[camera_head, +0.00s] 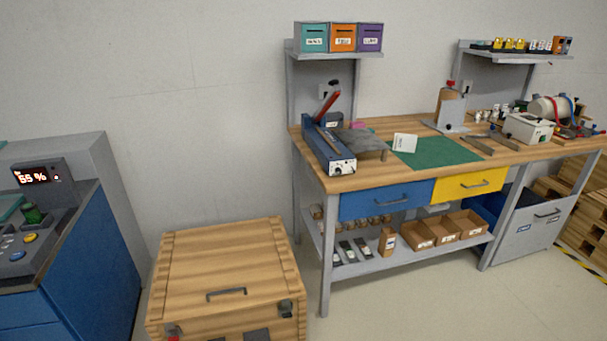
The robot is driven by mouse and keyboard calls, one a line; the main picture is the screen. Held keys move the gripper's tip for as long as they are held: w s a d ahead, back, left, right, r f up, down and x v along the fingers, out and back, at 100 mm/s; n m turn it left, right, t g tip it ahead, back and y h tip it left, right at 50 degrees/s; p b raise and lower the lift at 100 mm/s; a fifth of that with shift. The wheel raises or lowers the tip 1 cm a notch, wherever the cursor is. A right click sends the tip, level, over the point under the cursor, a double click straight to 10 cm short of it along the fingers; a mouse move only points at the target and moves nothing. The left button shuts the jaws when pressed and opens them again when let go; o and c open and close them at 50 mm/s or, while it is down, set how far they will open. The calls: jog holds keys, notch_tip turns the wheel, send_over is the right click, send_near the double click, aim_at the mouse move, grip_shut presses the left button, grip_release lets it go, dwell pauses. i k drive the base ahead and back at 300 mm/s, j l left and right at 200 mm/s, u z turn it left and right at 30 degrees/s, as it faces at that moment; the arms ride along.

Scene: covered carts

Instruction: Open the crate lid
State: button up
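A wooden crate (160,318) stands on the floor at the lower middle-left, its bottom cut off by the picture's edge. Its plank lid (222,259) lies flat and closed on top. A dark handle (226,293) sits on the lid near its front edge. I cannot tell whether these are fastened. My gripper is not in view.
A blue console (95,235) with a display stands left of the crate. A workbench (325,240) with a blue drawer (385,201) and a yellow drawer (468,186) stands to the right. The wall is behind the crate. Free floor (400,305) lies right of the crate.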

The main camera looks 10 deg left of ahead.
aim_at(219, 269)
jog(key=u, duration=1.3)
jog(key=i+l+u, duration=0.1)
jog(key=i, duration=0.45)
jog(key=i+l+u, duration=0.15)
jog(key=i, duration=0.35)
